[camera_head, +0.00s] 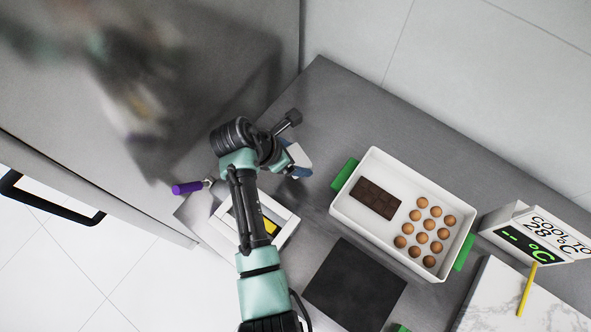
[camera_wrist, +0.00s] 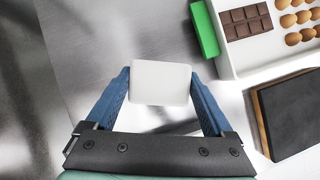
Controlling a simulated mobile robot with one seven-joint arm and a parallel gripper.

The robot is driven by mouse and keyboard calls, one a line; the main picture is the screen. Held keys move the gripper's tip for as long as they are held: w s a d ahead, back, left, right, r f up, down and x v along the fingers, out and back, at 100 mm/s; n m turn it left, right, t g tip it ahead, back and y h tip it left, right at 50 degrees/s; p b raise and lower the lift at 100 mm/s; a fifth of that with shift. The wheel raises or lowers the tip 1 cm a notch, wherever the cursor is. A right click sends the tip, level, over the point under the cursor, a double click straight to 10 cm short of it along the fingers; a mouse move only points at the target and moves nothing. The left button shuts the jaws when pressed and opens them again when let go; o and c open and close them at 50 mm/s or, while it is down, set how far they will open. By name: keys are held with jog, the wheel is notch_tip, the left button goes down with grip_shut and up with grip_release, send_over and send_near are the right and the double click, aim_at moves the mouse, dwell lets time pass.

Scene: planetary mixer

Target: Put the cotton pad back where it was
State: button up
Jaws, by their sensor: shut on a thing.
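The cotton pad (camera_wrist: 162,83) is a white rounded block, held between the two blue fingers of my gripper (camera_wrist: 160,95) in the wrist view. In the head view the pad (camera_head: 299,156) shows partly beside the blue fingertips of my gripper (camera_head: 297,170), over the back left of the grey counter. My gripper is shut on it. The wrist view shows counter surface around the pad, but its height above the counter is hard to tell. A white square tray (camera_head: 284,224) with something yellow in it sits below, partly hidden by my arm.
A purple-handled tool (camera_head: 188,188) is at left. A display sign (camera_head: 535,236) and marble board (camera_head: 498,290) stand at right.

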jog(key=shift+f, duration=3.55)
jog(key=shift+f+b, duration=0.1)
jog(key=shift+b, duration=0.2)
